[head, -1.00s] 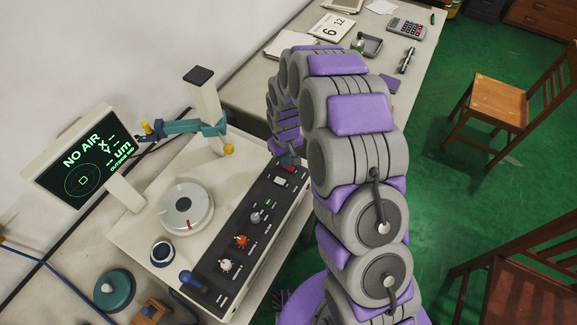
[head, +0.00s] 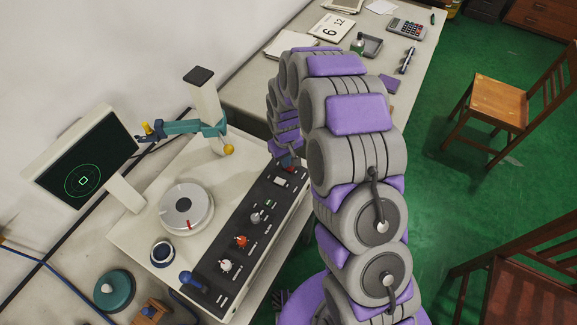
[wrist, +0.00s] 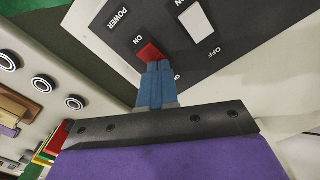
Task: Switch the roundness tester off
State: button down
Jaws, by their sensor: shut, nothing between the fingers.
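The roundness tester (head: 150,215) stands on the bench, with a round turntable (head: 187,207) and a dark control panel (head: 235,245). Its screen (head: 85,172) is dark except for a green circle plot with a small shape in the middle. In the wrist view, a red switch (wrist: 150,53) sits by the words POWER and ON. My gripper (wrist: 158,66) is shut and empty, its blue fingertips at the red switch, seemingly touching it. The fingers partly hide the switch and a label below it. In the head view my gripper (head: 287,162) is at the panel's far end, mostly hidden by my arm.
A white rocker (wrist: 197,20) marked OFF is beside the red switch. A teal probe arm (head: 180,128) on a column, a blue-handled lever (head: 190,280) and several knobs are on the tester. A calculator (head: 407,28) lies on the far bench. Wooden chairs (head: 500,95) stand at right.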

jog(key=shift+r+p, duration=0.9)
jog(key=shift+r, duration=2.4)
jog(key=s+d+r+m+b, duration=0.1)
jog(key=s+d+r, duration=0.2)
jog(key=s+r, duration=0.4)
jog(key=s+d+r+m, duration=0.1)
jog(key=s+d+r, duration=0.3)
jog(key=s+r, duration=0.35)
jog(key=s+d+r+m+g, duration=0.1)
jog(key=s+d+r, duration=0.1)
jog(key=s, duration=0.8)
jog(key=s+d+r+m+b, duration=0.1)
jog(key=s+r+m, duration=0.1)
jog(key=s, duration=0.9)
jog(key=shift+s+d+r+g, duration=0.3)
jog(key=shift+d+g, duration=0.05)
jog(key=shift+g, duration=0.05)
